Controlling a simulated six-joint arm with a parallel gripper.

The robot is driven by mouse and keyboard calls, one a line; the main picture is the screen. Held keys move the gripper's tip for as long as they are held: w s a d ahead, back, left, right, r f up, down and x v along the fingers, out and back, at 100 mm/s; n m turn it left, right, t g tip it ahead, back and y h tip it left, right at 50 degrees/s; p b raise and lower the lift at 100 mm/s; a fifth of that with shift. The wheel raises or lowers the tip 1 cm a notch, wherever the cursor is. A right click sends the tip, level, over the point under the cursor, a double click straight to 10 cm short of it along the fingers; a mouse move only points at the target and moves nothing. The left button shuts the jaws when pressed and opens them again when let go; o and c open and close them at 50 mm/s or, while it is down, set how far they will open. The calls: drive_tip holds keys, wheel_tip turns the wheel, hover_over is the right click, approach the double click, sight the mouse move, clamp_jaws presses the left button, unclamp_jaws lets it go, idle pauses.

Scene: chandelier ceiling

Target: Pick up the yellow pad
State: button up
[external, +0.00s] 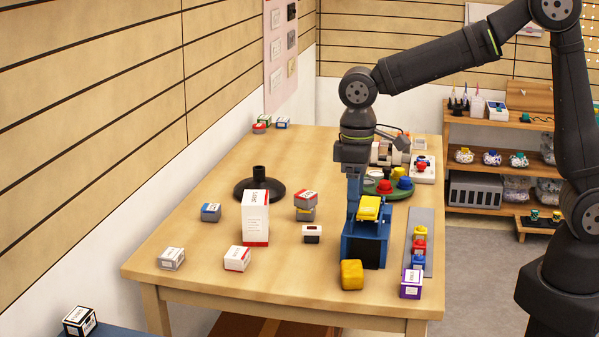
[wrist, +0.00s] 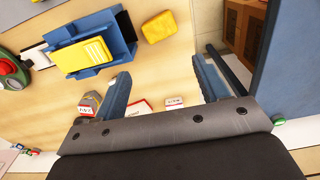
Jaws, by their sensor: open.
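A flat yellow pad (external: 369,207) with fine lines on its face rests tilted on a blue open-fronted holder (external: 352,249) near the front right of the table. The pad (wrist: 84,57) and holder (wrist: 122,55) also show at upper left in the wrist view. A rounded yellow block (external: 352,274) lies on the table in front of the holder, and at top centre of the wrist view (wrist: 158,27). My gripper (wrist: 163,70) is open and empty, its blue fingers pointing down. In the external view my gripper (external: 354,193) is above and beside the holder, partly overlapping it.
The table (external: 200,240) carries a tall white box (external: 255,220), a black round stand (external: 259,188), several small boxes, and a grey strip (external: 427,225) with coloured pieces right of the holder.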

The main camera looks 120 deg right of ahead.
sight(352, 267)
drive_tip(key=w+a+f+n+g+h, duration=0.1)
drive_tip(key=w+a+n+h, duration=0.15)
drive_tip(key=n, duration=0.75)
drive_tip(key=w+a+f+n+g+h, duration=0.1)
drive_tip(key=a+n, duration=0.2)
drive_tip(key=n, duration=0.7)
drive_tip(key=shift+n+h, duration=0.25)
drive_tip(key=shift+n, duration=0.05)
drive_tip(key=x, duration=1.2)
drive_tip(key=shift+s+f, duration=0.2)
drive_tip(key=shift+a+x, duration=0.2)
drive_tip(key=shift+x, duration=2.5)
drive_tip(key=shift+s, duration=0.1)
drive_tip(key=c, duration=1)
